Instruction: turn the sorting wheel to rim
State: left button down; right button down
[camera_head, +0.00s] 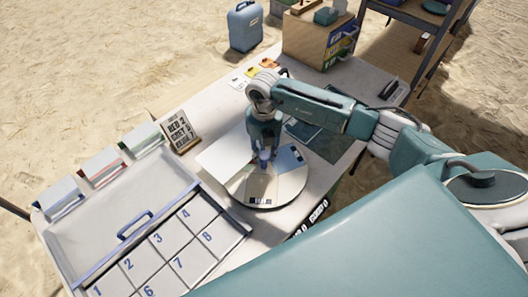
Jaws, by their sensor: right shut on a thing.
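The sorting wheel (285,196) is a round, pale disc lying on the white table, split into sectors, with a white one at left, a brownish one at front and a blue-grey one at right. A small label with dark marks lies at its front edge. My right gripper (263,164) points down over the middle of the wheel. Its fingers are shut on a part of the wheel near the centre, and they hide that part. The word "rim" cannot be read on the wheel from here. My left gripper is not in view.
A tray with numbered cells (196,213) and a blue handle fills the table's left front. A small lettered sign (180,131) stands behind it. A dark mat (318,138) lies right of the wheel. A wooden drawer box (308,40) stands at the back. A blue canister (244,28) is on sand.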

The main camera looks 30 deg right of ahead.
jog(key=shift+w+r+m, duration=0.1)
jog(key=shift+r+m, duration=0.05)
jog(key=shift+m, duration=1.55)
jog(key=shift+m+p, duration=0.5)
jog(key=shift+m, duration=1.2)
jog(key=shift+m+p, duration=0.75)
jog(key=shift+m, duration=2.65)
jog(key=c, duration=1.3)
grip_release()
jog(key=shift+o, duration=0.2)
